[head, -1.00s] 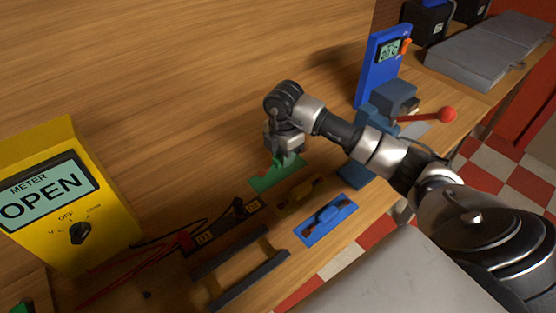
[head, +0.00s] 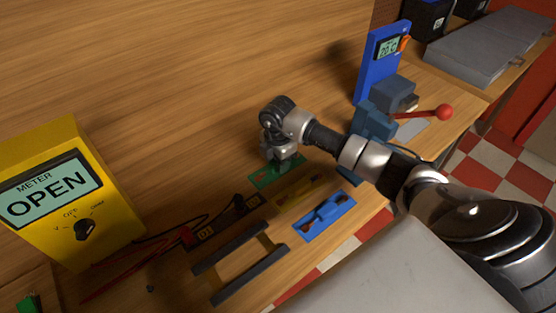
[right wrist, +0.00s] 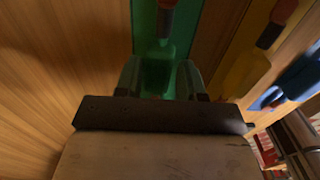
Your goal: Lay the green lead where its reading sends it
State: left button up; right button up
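The green lead (right wrist: 155,45) lies on a green plate (head: 262,183) on the bench, with a dark reddish tip at its far end. My right gripper (head: 283,165) is low over it and hides most of it in the head view. In the right wrist view its two fingers (right wrist: 160,82) stand apart, one on each side of the green lead's body; whether they press on it I cannot tell. The yellow meter (head: 60,200) at the left reads OPEN. My left gripper is not in view.
A yellow lead (head: 300,192) and a blue lead (head: 325,214) lie in front of the green one. A blue press-like device with a red-knobbed lever (head: 443,112) and a blue display unit (head: 378,70) stand behind right.

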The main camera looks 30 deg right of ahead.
jog(key=shift+o, duration=1.1)
jog(key=shift+r, duration=0.65)
notch_tip(320, 180, up, 11)
jog(key=b, duration=0.2)
jog(key=shift+b, duration=0.3)
dwell(0.9)
